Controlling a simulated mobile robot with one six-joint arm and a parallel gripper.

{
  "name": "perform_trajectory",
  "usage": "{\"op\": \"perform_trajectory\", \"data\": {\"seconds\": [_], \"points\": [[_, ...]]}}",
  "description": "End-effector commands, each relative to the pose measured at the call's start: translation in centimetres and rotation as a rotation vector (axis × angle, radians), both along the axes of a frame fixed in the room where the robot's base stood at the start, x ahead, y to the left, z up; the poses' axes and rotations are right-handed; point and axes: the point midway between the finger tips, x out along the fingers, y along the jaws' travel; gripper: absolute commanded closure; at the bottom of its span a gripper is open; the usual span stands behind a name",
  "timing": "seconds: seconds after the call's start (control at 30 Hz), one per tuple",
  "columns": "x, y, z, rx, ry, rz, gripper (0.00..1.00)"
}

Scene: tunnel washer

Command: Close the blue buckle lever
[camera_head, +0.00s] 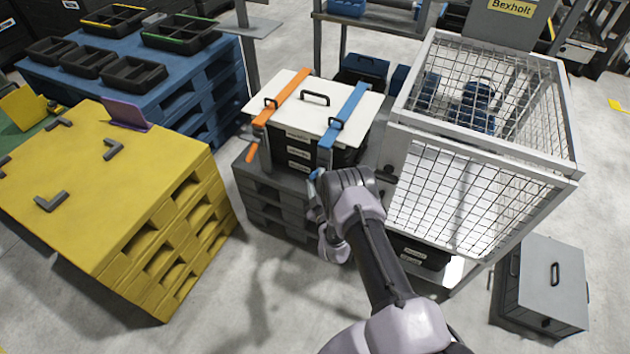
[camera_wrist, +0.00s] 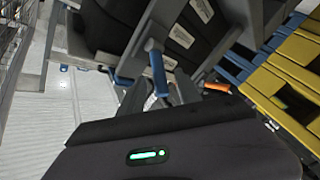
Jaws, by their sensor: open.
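The blue buckle lever (camera_wrist: 158,72) hangs at the front of a black stacked box (camera_head: 344,156) with a white lid (camera_head: 309,98). A blue strap (camera_head: 349,108) runs over the lid above it. In the head view only a bit of the lever (camera_head: 316,174) shows beside my gripper (camera_head: 317,200). In the wrist view my gripper (camera_wrist: 160,95) is open, and the lever lies between its fingers in the picture. I cannot tell whether they touch it. An orange strap (camera_head: 287,95) with its own orange lever (camera_head: 252,153) is on the left.
The box stands on a grey pallet stack (camera_head: 263,187). A mesh cage (camera_head: 455,195) stands close on the right. A yellow pallet stack (camera_head: 130,215) is at the left, with clear floor between. A grey case (camera_head: 541,283) lies at the lower right.

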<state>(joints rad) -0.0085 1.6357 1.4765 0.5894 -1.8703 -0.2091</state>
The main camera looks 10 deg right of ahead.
Motion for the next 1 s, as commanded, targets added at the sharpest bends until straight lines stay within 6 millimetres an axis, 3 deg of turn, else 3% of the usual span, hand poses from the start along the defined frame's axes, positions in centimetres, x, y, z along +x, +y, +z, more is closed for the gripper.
{"op": "perform_trajectory", "data": {"seconds": [0.2,0.47,0.5,0.7,1.0], "points": [[2.6,0.0,-0.1,0.0,-0.001,-0.001,0.59],[2.9,0.0,0.1,0.001,0.001,-0.001,0.59],[2.9,0.0,0.1,0.001,0.001,-0.001,0.61],[2.8,0.0,0.1,0.001,0.001,-0.001,1.0],[2.8,0.0,0.0,0.001,0.001,-0.001,1.0]]}}
